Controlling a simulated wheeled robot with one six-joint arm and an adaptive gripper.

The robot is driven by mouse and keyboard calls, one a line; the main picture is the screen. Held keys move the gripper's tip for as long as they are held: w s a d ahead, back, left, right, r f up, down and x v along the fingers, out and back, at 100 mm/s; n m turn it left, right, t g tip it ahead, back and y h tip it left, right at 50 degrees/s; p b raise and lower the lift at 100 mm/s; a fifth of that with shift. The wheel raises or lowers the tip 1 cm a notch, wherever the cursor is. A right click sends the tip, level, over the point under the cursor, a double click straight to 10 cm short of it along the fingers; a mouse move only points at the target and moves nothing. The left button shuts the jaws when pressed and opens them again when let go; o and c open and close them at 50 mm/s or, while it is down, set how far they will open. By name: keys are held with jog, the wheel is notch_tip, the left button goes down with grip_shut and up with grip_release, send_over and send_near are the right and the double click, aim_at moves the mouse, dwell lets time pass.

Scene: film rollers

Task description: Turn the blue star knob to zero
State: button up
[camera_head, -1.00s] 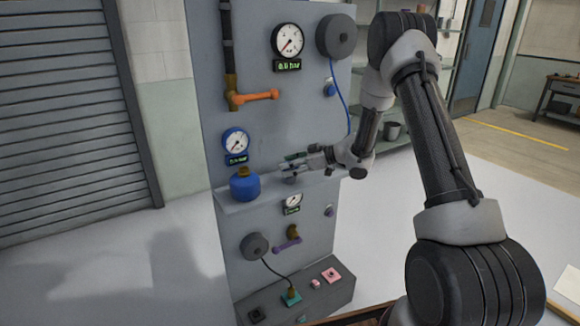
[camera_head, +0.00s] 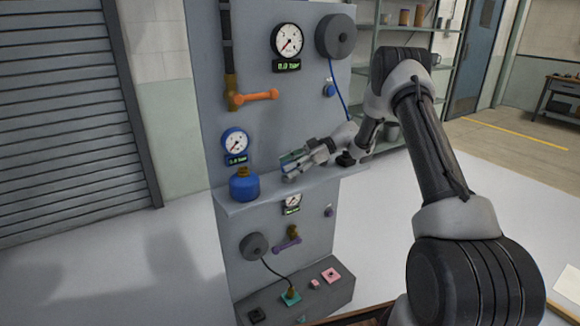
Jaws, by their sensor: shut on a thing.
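A blue rounded body with a brass neck (camera_head: 244,186) stands at the left end of the panel's shelf, under a blue-rimmed gauge (camera_head: 236,142). A small blue knob (camera_head: 329,89) sits high on the right of the panel. I cannot make out a star shape on either. My gripper (camera_head: 290,166) is just above the shelf, right of the blue body and apart from it. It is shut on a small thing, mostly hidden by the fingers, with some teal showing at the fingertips.
The grey panel's shelf (camera_head: 228,209) juts out below my gripper. A white gauge (camera_head: 288,41), an orange lever (camera_head: 255,98), a round grey reel (camera_head: 336,36) and a purple lever (camera_head: 287,244) are on the panel. Open floor lies left.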

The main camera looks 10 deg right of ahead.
dwell(0.3)
jog(key=o, duration=1)
jog(key=v, duration=1.2)
